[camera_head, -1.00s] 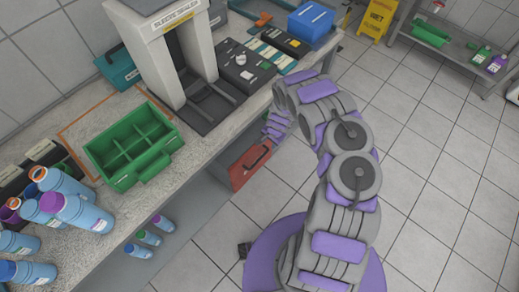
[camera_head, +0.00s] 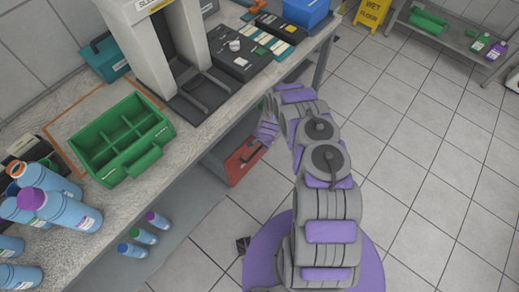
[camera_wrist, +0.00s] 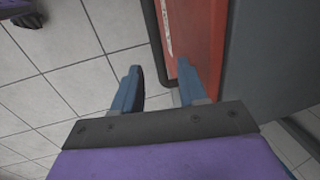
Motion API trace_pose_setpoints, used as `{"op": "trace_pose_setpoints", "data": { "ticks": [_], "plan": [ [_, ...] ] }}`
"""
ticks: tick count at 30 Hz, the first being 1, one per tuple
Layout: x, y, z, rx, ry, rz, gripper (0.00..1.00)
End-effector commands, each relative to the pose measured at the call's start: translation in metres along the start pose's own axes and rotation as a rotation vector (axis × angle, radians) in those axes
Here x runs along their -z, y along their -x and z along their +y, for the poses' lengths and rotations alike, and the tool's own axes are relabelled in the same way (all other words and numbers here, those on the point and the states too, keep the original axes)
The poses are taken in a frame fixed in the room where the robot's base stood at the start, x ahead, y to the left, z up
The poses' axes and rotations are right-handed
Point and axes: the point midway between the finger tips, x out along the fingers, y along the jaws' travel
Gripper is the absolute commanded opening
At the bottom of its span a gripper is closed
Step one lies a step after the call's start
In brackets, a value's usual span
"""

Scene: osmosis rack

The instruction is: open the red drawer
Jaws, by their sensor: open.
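The red drawer (camera_head: 240,165) is under the bench in the head view, with a dark bar handle on its front. Its red front (camera_wrist: 200,38) and dark handle (camera_wrist: 156,35) fill the upper middle of the wrist view. My gripper (camera_head: 262,141) is beside the drawer front, by the handle's upper end. In the wrist view my gripper (camera_wrist: 158,84) is open and empty, its two blue fingers apart. The lower end of the handle appears between the fingertips in the picture. I cannot tell whether it is within their reach.
The speckled bench top (camera_head: 95,225) overhangs above the drawer. It carries a green divided tray (camera_head: 120,140) and several blue bottles (camera_head: 60,208). Small bottles (camera_head: 144,236) stand below it. The tiled floor (camera_head: 430,190) to the right is clear.

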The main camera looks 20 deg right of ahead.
Motion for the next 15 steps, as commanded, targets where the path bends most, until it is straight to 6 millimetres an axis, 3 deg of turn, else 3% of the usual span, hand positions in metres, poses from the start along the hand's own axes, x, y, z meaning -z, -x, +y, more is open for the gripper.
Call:
{"op": "trace_pose_setpoints", "data": {
  "ticks": [1, 6, 15],
  "plan": [
    [-0.002, -0.013, 0.001, -0.001, 0.0, -0.003, 0.42],
    [-0.001, -0.033, 0.0, 0.0, 0.0, 0.001, 0.42],
    [-0.001, -0.044, 0.001, -0.002, -0.001, 0.002, 0.42]
  ]
}}
